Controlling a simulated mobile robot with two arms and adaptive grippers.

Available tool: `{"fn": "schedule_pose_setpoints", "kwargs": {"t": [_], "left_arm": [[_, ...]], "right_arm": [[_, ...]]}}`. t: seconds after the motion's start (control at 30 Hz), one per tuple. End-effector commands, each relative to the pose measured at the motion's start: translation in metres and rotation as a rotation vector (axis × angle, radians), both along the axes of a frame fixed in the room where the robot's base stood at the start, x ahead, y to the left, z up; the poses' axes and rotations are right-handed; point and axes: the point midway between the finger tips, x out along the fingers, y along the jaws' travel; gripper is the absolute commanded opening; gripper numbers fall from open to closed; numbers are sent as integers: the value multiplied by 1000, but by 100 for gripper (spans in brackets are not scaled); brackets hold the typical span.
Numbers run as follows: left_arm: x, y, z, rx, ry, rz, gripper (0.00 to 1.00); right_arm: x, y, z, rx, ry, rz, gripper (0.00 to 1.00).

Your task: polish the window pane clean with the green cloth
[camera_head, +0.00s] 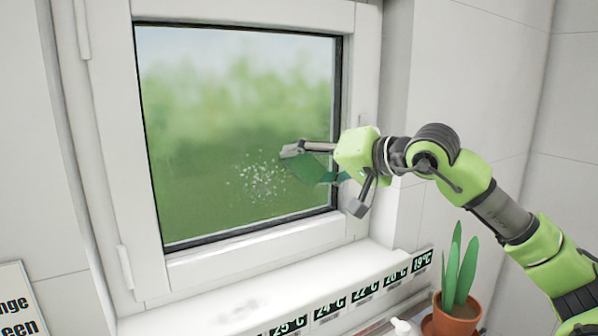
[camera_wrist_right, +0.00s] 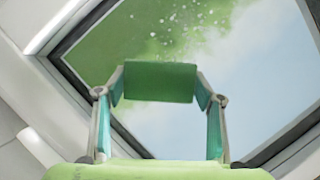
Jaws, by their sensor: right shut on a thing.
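The window pane (camera_head: 200,130) is framed in white with a dark inner edge. A patch of white specks (camera_head: 262,182) marks its lower middle; specks (camera_wrist_right: 185,20) also show at the top of the right wrist view. My right gripper (camera_head: 325,178) is in front of the pane's lower right part, shut on the green cloth (camera_head: 308,168). The cloth (camera_wrist_right: 160,82) spans between the two fingers in the right wrist view, just right of the specks in the head view. I cannot tell whether it touches the glass. My left gripper is not in view.
Below the window is a white sill (camera_head: 230,290) with a strip of temperature labels (camera_head: 330,307). A potted plant (camera_head: 458,290) stands at the lower right, beside a white bottle top (camera_head: 402,327). A sign (camera_head: 18,305) is at the lower left.

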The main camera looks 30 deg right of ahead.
Motion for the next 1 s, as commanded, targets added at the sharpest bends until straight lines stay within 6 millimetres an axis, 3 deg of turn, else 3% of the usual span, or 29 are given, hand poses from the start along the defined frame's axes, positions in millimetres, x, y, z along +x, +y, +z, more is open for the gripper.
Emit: {"fn": "schedule_pose_setpoints", "kwargs": {"t": [0.43,1.0], "left_arm": [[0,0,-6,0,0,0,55],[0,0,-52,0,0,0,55]], "right_arm": [[-4,-4,-1,-2,-3,-1,45],[-57,0,-2,-2,-3,-1,45]]}}
